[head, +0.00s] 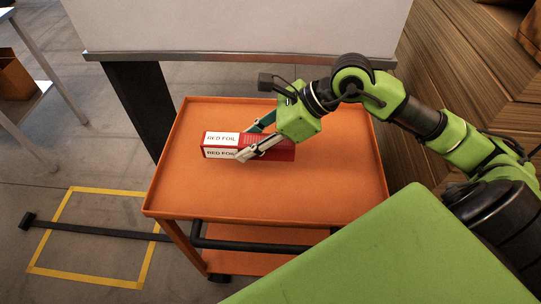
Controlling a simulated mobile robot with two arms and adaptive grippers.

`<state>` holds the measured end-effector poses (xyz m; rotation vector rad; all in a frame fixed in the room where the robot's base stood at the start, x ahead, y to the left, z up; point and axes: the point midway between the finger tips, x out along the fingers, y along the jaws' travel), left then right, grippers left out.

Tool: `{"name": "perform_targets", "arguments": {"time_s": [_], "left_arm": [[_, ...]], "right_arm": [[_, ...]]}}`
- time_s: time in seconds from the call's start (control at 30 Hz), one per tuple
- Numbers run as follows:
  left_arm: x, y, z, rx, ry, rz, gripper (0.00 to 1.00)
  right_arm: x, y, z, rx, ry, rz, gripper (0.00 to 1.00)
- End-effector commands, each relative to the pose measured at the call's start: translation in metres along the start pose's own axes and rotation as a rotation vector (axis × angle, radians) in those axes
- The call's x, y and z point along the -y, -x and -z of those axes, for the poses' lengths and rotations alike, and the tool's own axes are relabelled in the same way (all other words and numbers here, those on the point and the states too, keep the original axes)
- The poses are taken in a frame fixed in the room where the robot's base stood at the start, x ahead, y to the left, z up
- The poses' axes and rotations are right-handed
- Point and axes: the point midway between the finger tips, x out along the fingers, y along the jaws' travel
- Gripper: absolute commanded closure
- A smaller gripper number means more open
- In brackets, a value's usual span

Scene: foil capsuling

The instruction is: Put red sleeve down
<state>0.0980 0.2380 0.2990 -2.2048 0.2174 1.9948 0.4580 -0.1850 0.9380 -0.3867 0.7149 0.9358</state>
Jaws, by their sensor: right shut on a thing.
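The red sleeve (280,153) is a long red box with white labels reading "RED FOIL". It lies lengthwise, left to right, at the upper middle of the orange cart's top tray (230,195). It looks to be at the tray surface, though I cannot tell whether it fully rests there. My right gripper (245,142) reaches in from the right and is shut on the sleeve, with one finger on the near side and one on the far side. The fingers hide part of the sleeve. My left gripper is not in view.
The tray has a raised rim, and its front half is bare. A white panel (240,28) stands behind the cart. Wooden boards (465,65) are stacked at the right. A yellow-taped floor square (100,235) with a black bar lies at the lower left.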

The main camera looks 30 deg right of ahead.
Motion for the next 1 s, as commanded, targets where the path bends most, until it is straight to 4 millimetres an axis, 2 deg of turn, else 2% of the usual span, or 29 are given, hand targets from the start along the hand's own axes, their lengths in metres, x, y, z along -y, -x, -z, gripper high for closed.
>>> {"name": "perform_targets", "arguments": {"time_s": [0.1, 0.23, 0.37, 0.6, 0.63, 0.83, 1.0], "left_arm": [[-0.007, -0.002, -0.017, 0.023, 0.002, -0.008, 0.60], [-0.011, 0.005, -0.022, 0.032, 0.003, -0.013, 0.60], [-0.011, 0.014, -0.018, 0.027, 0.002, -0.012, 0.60], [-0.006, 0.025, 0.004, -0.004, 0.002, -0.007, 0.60], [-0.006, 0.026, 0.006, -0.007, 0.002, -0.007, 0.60], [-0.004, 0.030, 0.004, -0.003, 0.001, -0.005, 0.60], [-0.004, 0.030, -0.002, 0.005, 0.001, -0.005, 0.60]], "right_arm": [[0.007, 0.003, -0.004, -0.003, -0.008, 0.008, 0.93], [0.019, -0.005, -0.010, -0.001, -0.015, 0.006, 0.93], [0.041, -0.026, -0.015, 0.000, -0.016, 0.005, 0.93], [0.080, -0.067, -0.019, -0.003, -0.015, 0.004, 0.93], [0.083, -0.074, -0.015, -0.004, -0.016, 0.003, 0.93], [0.103, -0.109, -0.003, -0.005, -0.014, 0.005, 0.93], [0.111, -0.120, 0.002, -0.004, -0.010, 0.007, 0.93]]}}
